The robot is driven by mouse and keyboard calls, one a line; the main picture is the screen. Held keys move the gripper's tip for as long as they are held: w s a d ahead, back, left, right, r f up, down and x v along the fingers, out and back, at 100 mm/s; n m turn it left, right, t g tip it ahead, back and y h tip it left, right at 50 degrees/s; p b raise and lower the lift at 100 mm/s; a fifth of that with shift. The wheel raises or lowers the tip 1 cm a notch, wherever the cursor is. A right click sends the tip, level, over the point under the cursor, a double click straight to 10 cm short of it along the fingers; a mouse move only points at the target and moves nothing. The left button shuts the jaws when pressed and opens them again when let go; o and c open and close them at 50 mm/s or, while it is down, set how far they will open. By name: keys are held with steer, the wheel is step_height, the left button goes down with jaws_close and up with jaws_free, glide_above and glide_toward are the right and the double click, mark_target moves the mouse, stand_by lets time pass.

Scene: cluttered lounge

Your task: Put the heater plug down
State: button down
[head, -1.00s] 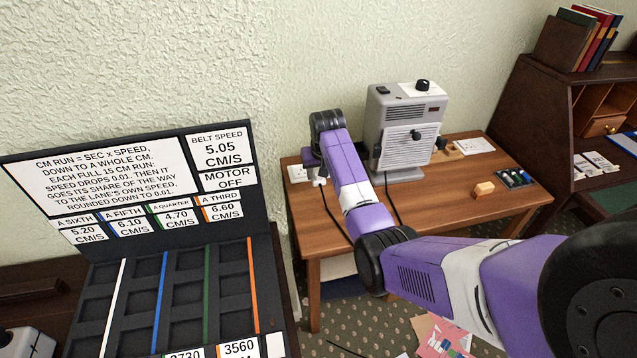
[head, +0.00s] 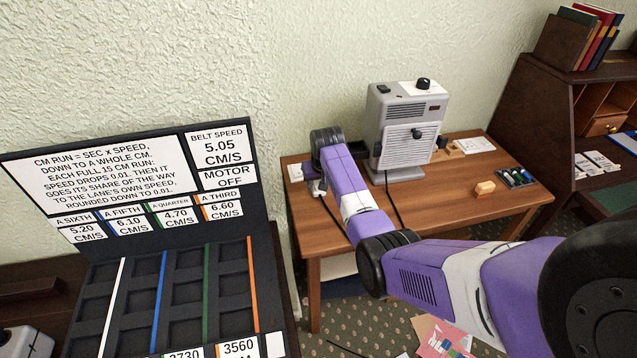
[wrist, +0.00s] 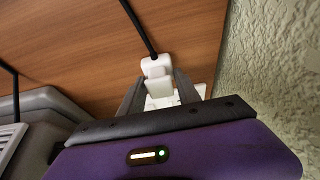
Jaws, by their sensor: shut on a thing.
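The heater plug (wrist: 157,72) is white, with a black cord running up out of it in the wrist view. My gripper (wrist: 159,82) is shut on it, one dark finger on each side. In the head view my gripper (head: 318,190) is over the left end of the wooden table (head: 440,205), and the plug is mostly hidden. A white plate (head: 295,172) lies at the table's back left corner; part of it shows behind the fingers in the wrist view (wrist: 165,102). I cannot tell whether the plug touches the table. The grey heater (head: 392,108) stands upright right of my gripper.
A dark tray (head: 357,149) is behind my wrist, near the wall. A yellowish block (head: 484,188) and a dark holder (head: 516,178) sit at the table's right. The table's middle front is clear. A black lane board (head: 180,290) stands left.

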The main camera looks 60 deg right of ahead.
steer(key=c, duration=0.9)
jaws_free()
steer(key=shift+o, duration=0.2)
steer(key=shift+r+p, duration=0.3)
steer(key=shift+r, duration=0.15)
steer(key=v, duration=1.2)
steer(key=shift+p, duration=0.35)
steer(key=shift+f, duration=0.1)
